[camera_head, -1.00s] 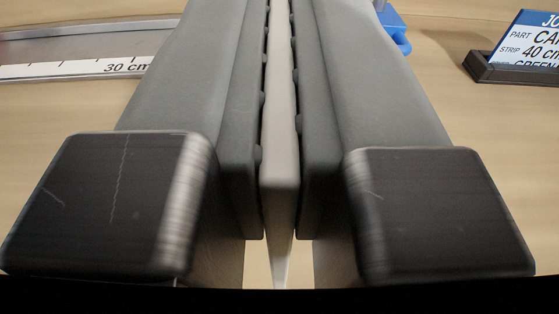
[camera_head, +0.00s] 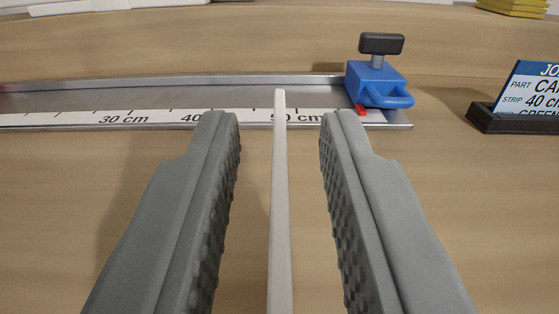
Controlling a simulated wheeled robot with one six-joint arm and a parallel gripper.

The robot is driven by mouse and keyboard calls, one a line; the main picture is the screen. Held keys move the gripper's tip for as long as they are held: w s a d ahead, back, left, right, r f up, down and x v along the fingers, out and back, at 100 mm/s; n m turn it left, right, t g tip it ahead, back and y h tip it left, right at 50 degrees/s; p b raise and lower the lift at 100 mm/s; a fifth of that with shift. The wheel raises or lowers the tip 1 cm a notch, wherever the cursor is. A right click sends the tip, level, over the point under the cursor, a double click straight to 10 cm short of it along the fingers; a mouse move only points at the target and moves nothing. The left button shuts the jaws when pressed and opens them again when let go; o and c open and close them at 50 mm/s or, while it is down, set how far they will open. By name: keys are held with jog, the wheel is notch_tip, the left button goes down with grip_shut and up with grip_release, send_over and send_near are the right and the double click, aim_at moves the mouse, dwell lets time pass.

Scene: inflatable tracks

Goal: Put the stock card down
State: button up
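A thin pale card (camera_head: 280,210), likely the stock card, is seen edge-on in the middle of the head camera view. My gripper (camera_head: 281,118) is open, with one grey finger on each side of the card. A clear gap shows between the card and each finger, so neither touches it. The card's faces are hidden, and I cannot tell just how it rests on the table.
A metal ruler track (camera_head: 60,120) with centimetre marks lies across the table ahead. A blue clamp with a black knob (camera_head: 377,82) sits at its right end. A job card (camera_head: 530,88) stands in a black holder (camera_head: 515,122) at right. Yellow pieces (camera_head: 515,7) lie at the back.

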jog(key=shift+r, duration=0.15)
jog(key=shift+s, duration=0.25)
jog(key=s, duration=1.1)
jog(key=shift+s, duration=0.25)
